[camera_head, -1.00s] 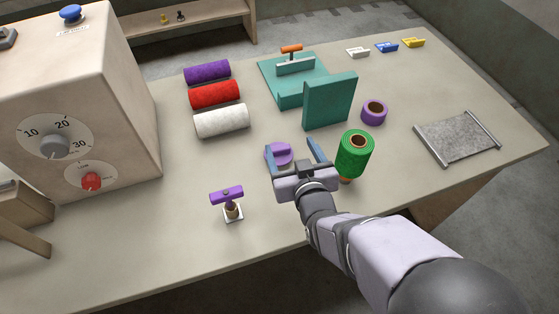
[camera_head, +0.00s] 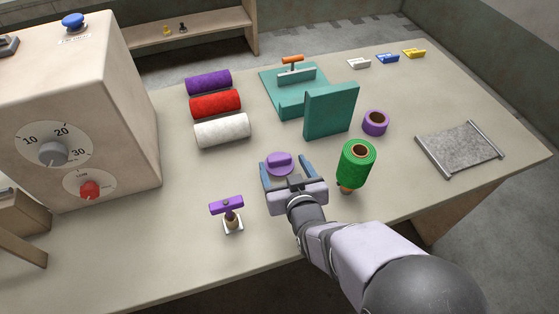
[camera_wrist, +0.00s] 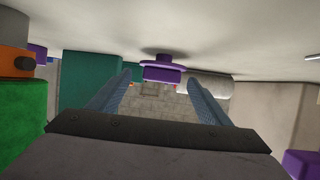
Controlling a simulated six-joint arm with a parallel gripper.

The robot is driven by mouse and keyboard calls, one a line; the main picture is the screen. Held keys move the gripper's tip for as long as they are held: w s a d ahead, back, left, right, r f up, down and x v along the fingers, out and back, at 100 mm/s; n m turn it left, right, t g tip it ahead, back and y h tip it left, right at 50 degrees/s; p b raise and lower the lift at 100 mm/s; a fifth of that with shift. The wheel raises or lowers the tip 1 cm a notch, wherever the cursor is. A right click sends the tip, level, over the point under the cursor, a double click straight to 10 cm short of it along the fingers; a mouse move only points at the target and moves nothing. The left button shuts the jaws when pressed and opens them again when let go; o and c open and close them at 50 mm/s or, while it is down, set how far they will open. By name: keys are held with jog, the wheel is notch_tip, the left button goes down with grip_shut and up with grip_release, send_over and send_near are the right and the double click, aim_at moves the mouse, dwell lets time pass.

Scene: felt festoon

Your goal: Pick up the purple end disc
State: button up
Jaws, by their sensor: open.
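The purple end disc (camera_head: 281,163) lies on the table near its middle, a round disc with a raised grip bar on top. It also shows in the wrist view (camera_wrist: 163,70), beyond and between the fingertips. My gripper (camera_head: 283,169) is open and low over the table on the near side of the disc. Its two blue fingers point away from me toward the disc, one toward each side. In the wrist view my gripper (camera_wrist: 160,82) holds nothing between its fingers. I cannot tell whether a finger touches the disc.
A green spool (camera_head: 356,166) stands close to the right of my gripper. A purple-handled tool (camera_head: 227,205) stands front left. Purple, red and white rolls (camera_head: 222,130) lie back left. A teal upright block (camera_head: 331,109) and a purple ring (camera_head: 375,122) are behind.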

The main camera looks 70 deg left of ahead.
aim_at(280, 162)
jog(key=shift+p+x, duration=0.75)
jog(key=shift+x, duration=1.55)
jog(key=shift+s, duration=0.15)
